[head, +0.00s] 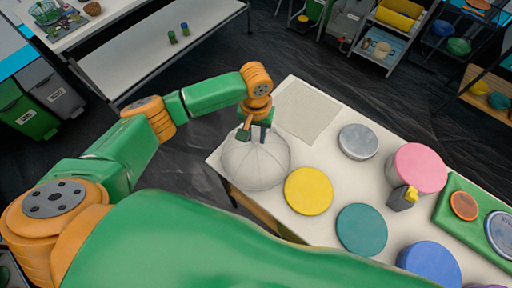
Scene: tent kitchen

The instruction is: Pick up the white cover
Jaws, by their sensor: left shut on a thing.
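The white cover (256,166) is a pale, see-through dome with ribs, at the left end of the white table (330,110). My left gripper (256,136) is over the top of the dome and shut on it at the top. The dome looks upright, and part of it reaches past the table's left edge. I cannot tell whether its rim touches the table. My right gripper does not show.
Near the dome are a flat beige square (306,111), a yellow disc (308,191), a teal disc (361,229) and a grey round tin (358,142). A pink round thing (419,168) and a green tray (454,213) are further right. Shelves (386,48) stand behind.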

